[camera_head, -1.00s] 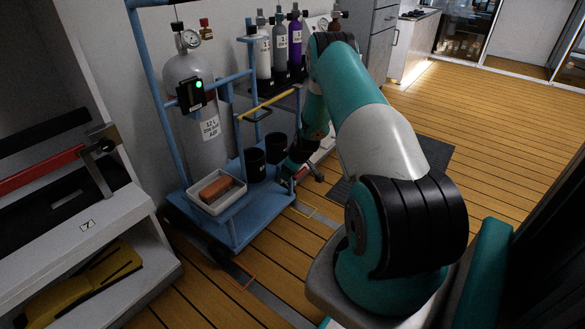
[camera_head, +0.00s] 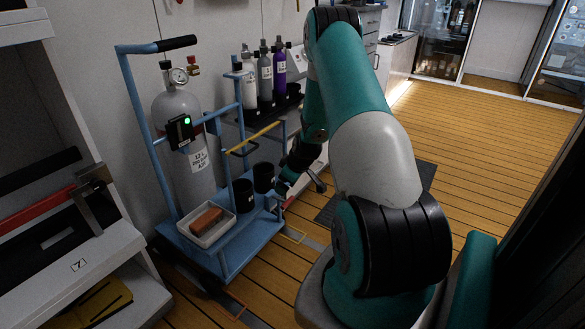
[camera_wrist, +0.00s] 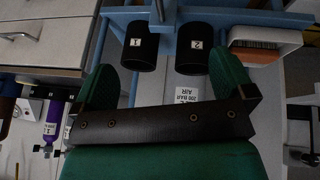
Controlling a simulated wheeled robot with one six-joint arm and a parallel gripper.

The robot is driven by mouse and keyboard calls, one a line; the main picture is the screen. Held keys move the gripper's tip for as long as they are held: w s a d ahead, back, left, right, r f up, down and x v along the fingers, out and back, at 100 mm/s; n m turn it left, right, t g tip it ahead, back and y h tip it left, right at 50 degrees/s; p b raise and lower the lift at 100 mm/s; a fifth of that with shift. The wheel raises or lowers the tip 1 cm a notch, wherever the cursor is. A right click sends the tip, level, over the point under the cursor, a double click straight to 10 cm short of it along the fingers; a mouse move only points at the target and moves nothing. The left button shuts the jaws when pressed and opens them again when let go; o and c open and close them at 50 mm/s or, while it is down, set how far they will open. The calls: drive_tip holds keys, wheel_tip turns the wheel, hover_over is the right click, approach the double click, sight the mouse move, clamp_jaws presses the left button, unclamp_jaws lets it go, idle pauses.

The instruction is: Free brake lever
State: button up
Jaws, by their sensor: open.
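The blue trolley (camera_head: 243,240) stands on the floor, carrying a grey gas cylinder (camera_head: 176,110). I cannot pick out a brake lever for certain. My gripper (camera_head: 284,188) is low at the trolley's right side, close to the two black cups, mostly hidden by dark arm links. In the wrist view my open gripper (camera_wrist: 165,82) shows two green fingers spread apart with nothing between them. Beyond the fingers are cup 1 (camera_wrist: 141,50) and cup 2 (camera_wrist: 194,50). A dark part on a blue bar (camera_wrist: 160,12) shows behind them; I cannot tell what it is.
A white tray (camera_head: 205,240) with an orange-brown block (camera_head: 206,221) sits on the trolley's front. Several small bottles (camera_head: 265,75) stand behind it. A shelf unit (camera_head: 95,250) with a red-handled tool is at left. The wooden floor (camera_head: 470,150) at right is clear.

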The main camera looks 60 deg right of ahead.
drive_tip(key=shift+p+v, duration=0.35)
drive_tip(key=shift+v, duration=1.5)
drive_tip(key=shift+c, duration=0.2)
